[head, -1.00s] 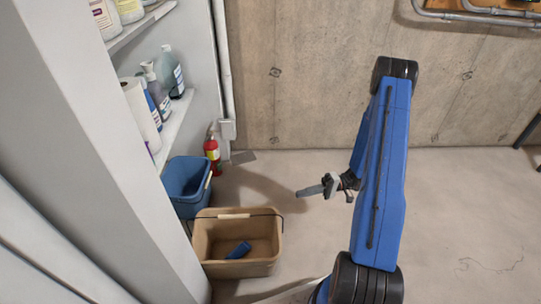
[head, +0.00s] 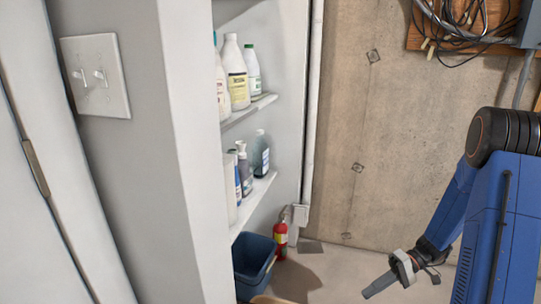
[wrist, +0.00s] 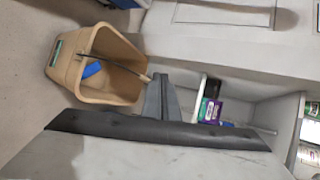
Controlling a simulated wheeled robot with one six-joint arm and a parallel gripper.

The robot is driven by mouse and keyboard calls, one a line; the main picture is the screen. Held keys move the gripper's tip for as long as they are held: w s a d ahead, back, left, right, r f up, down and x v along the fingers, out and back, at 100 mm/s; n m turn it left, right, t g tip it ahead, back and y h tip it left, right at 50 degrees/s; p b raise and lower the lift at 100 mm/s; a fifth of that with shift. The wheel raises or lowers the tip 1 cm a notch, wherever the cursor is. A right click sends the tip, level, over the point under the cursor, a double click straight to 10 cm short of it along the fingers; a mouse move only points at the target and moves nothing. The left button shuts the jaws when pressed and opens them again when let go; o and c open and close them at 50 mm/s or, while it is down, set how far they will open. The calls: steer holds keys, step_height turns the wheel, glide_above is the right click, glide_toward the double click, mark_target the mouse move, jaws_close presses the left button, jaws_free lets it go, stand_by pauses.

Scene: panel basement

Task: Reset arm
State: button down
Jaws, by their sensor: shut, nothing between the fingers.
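My gripper (head: 379,285) hangs at the lower right in the head view, pointing down and to the left, at the end of my blue arm. Its fingers are together and hold nothing. In the wrist view, the gripper's grey fingers (wrist: 161,97) show near the middle, and a dark bar of my own lies across the lower part. The gripper is in the air, apart from the shelves and the wall.
A tan bucket (wrist: 121,85) with a blue item (wrist: 91,70) inside stands on the floor. A blue bin (head: 252,262) and a red fire extinguisher (head: 280,234) stand below shelves of bottles (head: 236,80). A light switch plate (head: 95,75) is on the left wall.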

steer(key=s+a+r+m+t+h, duration=0.1)
steer(key=s+r+t+h, duration=0.3)
steer(key=s+r, duration=0.5)
steer(key=s+a+r+m+t+h, duration=0.1)
steer(key=s+r+t+h, duration=0.3)
steer(key=s+r+h, duration=0.4)
steer(key=shift+s+a+r+t, duration=0.45)
steer(key=shift+s+r, duration=0.7)
steer(key=shift+r, duration=2.2)
